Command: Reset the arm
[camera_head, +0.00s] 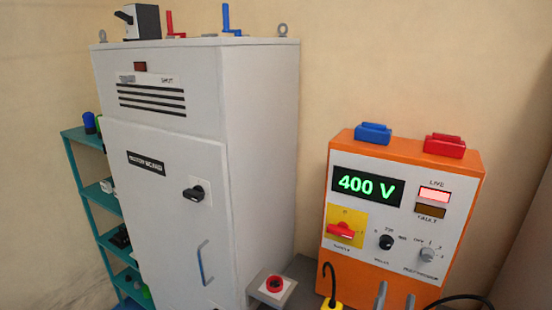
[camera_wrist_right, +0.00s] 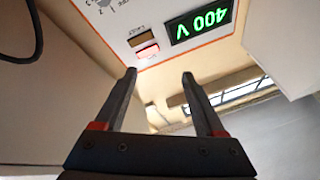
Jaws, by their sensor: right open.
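My right gripper (camera_wrist_right: 159,76) is open and empty in the right wrist view, its two dark fingers spread apart with red marks near their bases. In the head view two grey finger-like tips, which look like my right gripper (camera_head: 396,298), show at the bottom edge in front of the orange unit (camera_head: 393,162). The unit's green display (camera_head: 367,185) reads 400 V. Its LIVE lamp (camera_head: 432,195) is lit pink and its FAULT lamp (camera_head: 429,211) is dark. The unit's panel appears upside down in the wrist view (camera_wrist_right: 150,22). My left gripper is not seen.
A tall grey cabinet (camera_head: 262,150) with a shut door stands left of the unit. A red button box (camera_head: 272,287) sits low between cabinet and unit. Black cables (camera_head: 466,298) lie near the unit's foot.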

